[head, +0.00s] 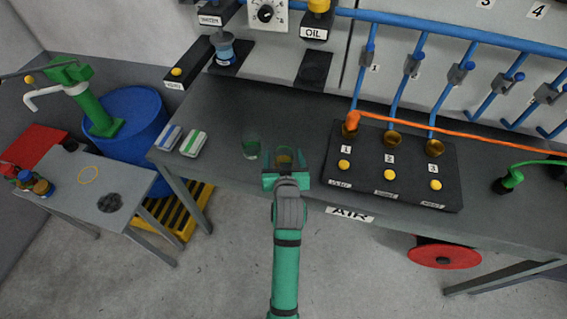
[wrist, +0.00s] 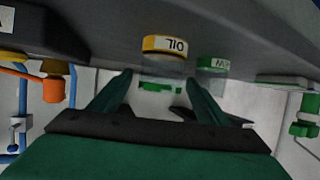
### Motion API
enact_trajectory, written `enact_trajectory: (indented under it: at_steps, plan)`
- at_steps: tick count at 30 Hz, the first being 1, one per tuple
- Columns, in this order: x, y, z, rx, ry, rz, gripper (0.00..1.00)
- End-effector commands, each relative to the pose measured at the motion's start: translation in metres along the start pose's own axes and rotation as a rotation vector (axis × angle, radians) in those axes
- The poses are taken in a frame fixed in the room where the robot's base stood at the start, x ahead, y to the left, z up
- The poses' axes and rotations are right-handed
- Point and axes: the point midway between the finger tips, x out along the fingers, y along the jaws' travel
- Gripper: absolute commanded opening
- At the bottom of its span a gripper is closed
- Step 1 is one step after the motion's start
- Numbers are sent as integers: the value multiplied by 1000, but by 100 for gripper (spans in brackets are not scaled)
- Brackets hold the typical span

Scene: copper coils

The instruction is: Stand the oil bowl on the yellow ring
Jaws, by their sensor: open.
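The oil bowl (wrist: 165,46), a clear vessel with a yellow band lettered OIL, stands on the workbench. In the head view the oil bowl (head: 284,156) is just beyond my gripper (head: 285,170) and partly hidden by it. My gripper is open; in the wrist view its two fingers (wrist: 158,82) point towards the bowl, with the bowl in line with the gap between them. I cannot tell whether the fingers touch it. The yellow ring (head: 88,174) is a thin outline on the low grey side table at the left, with nothing standing on it.
A green-banded vessel (wrist: 213,65) stands close beside the bowl, left of it in the head view (head: 251,147). A black button block (head: 390,172) is to the right. The side table (head: 120,180) also holds a dark round patch (head: 109,203) and several small jars (head: 33,183).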

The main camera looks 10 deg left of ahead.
Motion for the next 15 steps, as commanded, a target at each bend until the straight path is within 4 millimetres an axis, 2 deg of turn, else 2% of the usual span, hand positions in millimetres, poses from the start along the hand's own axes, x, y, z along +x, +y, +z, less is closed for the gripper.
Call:
enact_trajectory:
  at_steps: [7, 15]
  plan:
    - [34, 0, -2, 0, 0, -1, 69]
    - [42, -1, -2, 0, 0, -1, 69]
